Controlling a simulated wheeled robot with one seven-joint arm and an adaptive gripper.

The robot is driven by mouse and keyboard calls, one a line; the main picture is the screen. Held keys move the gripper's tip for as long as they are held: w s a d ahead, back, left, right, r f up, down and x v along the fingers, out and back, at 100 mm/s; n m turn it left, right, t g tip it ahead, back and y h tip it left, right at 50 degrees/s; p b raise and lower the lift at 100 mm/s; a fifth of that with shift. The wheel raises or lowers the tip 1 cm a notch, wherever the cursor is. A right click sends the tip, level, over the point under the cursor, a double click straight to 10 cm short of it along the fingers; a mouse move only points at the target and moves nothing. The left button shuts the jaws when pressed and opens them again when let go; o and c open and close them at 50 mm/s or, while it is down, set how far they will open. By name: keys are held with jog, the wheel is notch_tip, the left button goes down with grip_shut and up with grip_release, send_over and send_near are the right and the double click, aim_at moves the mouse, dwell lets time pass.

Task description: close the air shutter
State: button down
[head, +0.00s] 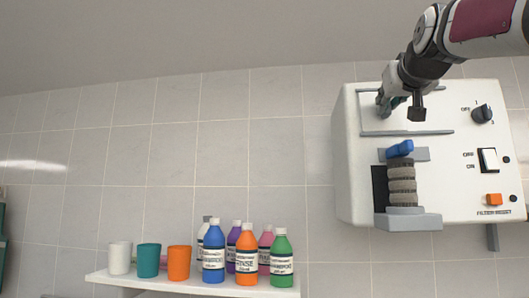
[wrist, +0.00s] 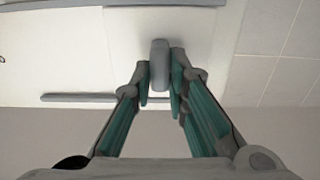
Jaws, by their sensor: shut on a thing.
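The air shutter appears as a pale plate (head: 368,112) between two grey rails on the front of a white wall box (head: 350,180). In the wrist view, a grey upright handle (wrist: 160,58) stands out from the pale surface. My gripper (head: 386,103) is at the upper left of the box front. In the wrist view, its teal-lined fingers (wrist: 161,88) are shut on the handle, one on each side. My gripper hides the handle in the head view, and I cannot tell how much of the opening the plate covers.
Below the lower rail (head: 405,133) are a blue lever (head: 400,149) and stacked grey-brown rolls (head: 402,185). A black knob (head: 482,114), a rocker switch (head: 488,161) and an orange button (head: 492,199) sit at the right. A shelf (head: 190,287) holds cups and several bottles.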

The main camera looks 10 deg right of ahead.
jog(key=shift+w+a, duration=0.1)
jog(key=shift+a, duration=0.05)
jog(key=c, duration=1.6)
grip_release()
jog(key=shift+a, duration=0.1)
jog(key=shift+o, duration=0.2)
jog(key=v, duration=1.2)
